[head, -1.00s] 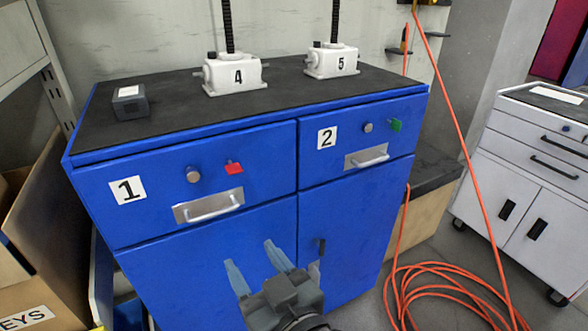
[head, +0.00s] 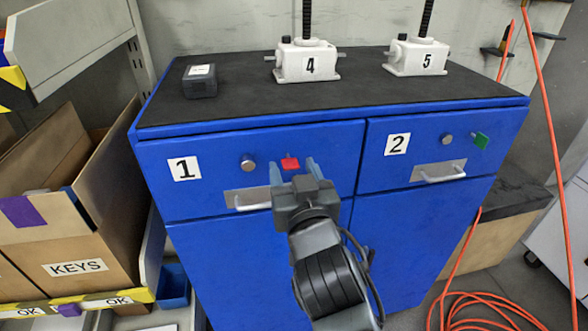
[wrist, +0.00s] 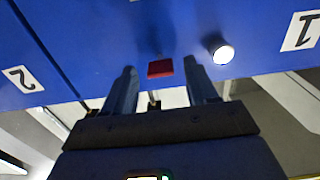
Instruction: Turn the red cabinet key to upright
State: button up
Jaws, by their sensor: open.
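The red key (head: 290,163) sticks out of the front of the blue drawer marked 1. Its head looks wider than tall, so it seems to lie sideways rather than upright. In the wrist view the red key (wrist: 160,68) shows between and slightly beyond my two fingertips, with a gap on each side. My gripper (head: 295,166) is open and empty, just in front of drawer 1. Whether the fingertips reach alongside the key in depth, I cannot tell. My gripper partly hides the drawer handle (head: 247,199) below.
A round silver knob (head: 248,162) sits left of the key. Drawer 2 has a green key (head: 480,140) and a handle (head: 445,173). White jacks (head: 307,60) and a dark box (head: 200,81) stand on the cabinet top. A KEYS carton (head: 78,268) is at left.

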jog(key=shift+w, duration=0.15)
jog(key=c, duration=1.1)
jog(key=shift+o, duration=0.2)
